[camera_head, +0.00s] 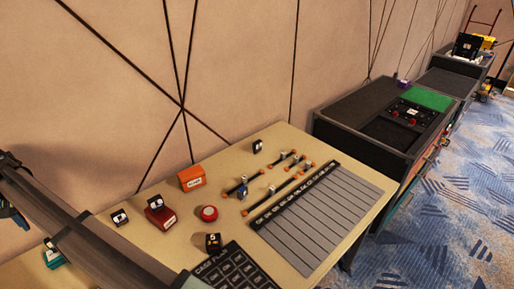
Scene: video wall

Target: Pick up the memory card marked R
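Several small black cards with white marks are on the beige desk (232,160). One card (119,217) is at the left. Another card (257,146) stands near the back edge. A third card (155,202) is at the top of a red box. A black piece (213,242) at the front has a mark like S or 5. I cannot read an R on any of them, so I cannot tell which card is marked R. I cannot make out my gripper in this view. A dark grey beam crosses the lower left and hides part of the desk.
An orange labelled box (191,178), a round red button (209,213) and a black keypad (236,268) are on the desk. Slider rods (279,184) lie beside a grey striped panel (318,222). A teal object (53,258) is at the left. A black console (365,115) stands beyond.

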